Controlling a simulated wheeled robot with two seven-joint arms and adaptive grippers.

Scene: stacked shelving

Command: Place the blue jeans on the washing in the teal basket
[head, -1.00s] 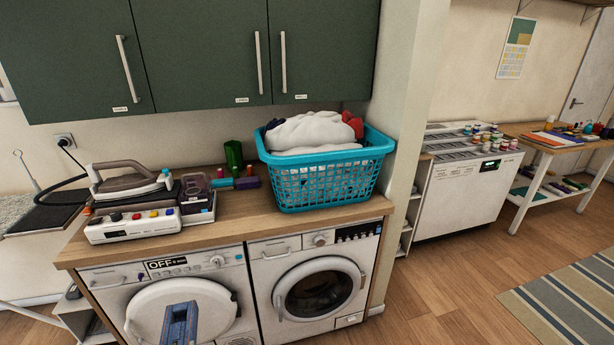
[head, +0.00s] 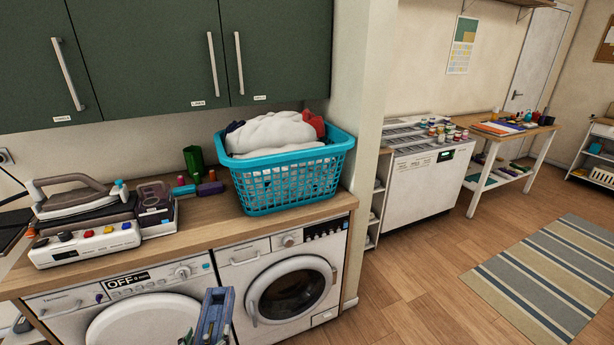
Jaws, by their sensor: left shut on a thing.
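The teal basket (head: 290,185) stands on the wooden counter above the machines. It is heaped with washing, a white cloth (head: 275,133) on top, a red piece at the right and a dark one at the left. The blue jeans (head: 216,317) are a narrow folded bundle at the bottom edge, in front of the washers, below and apart from the basket. My left gripper (head: 190,338) shows only in small part at the bottom edge and is shut on the jeans. My right gripper is not in view.
An iron (head: 70,196) on its base and a purple-lidded box (head: 153,208) stand on the counter left of the basket. Green cabinets (head: 150,60) hang above. A wall end (head: 362,130) rises just right of the basket.

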